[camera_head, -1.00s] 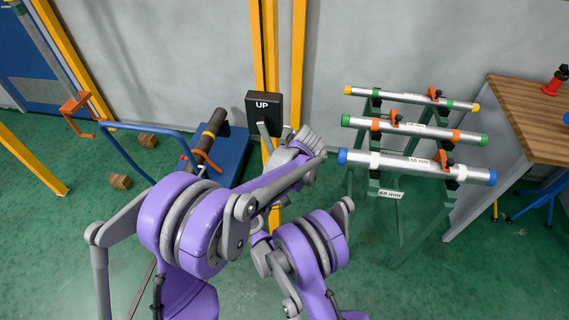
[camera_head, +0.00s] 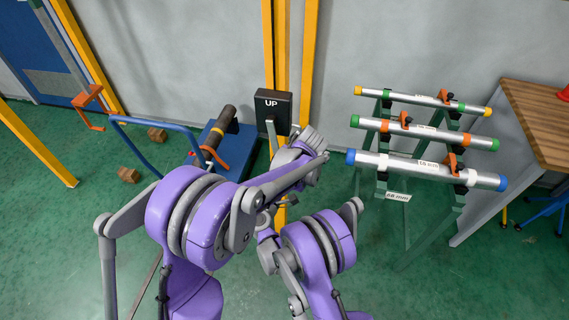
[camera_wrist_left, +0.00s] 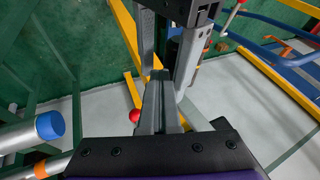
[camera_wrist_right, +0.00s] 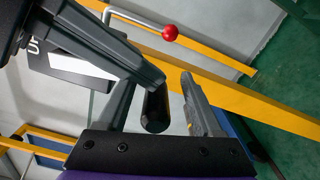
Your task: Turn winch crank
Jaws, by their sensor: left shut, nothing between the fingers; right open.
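The winch is a black box (camera_head: 273,104) marked "UP" on the yellow posts. A grey crank arm (camera_head: 271,135) hangs from its front in the head view. The box also shows at the left of the right wrist view (camera_wrist_right: 70,67), tilted. There a black cylindrical grip (camera_wrist_right: 155,110), likely the crank's handle, shows near my right gripper (camera_wrist_right: 172,80). The right fingers are open on either side of the grip's view; contact cannot be told. My left gripper (camera_wrist_left: 160,82) is shut and empty. In the head view my arms overlap below the box and hide part of the crank area.
A green rack (camera_head: 386,180) with several clamped pipes stands right of the winch, beside a wooden bench (camera_head: 540,125). A blue cart (camera_head: 228,150) carries a dark pipe at left. A red-knobbed lever (camera_wrist_right: 169,33) shows in the right wrist view. Wood blocks (camera_head: 128,174) lie on the floor.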

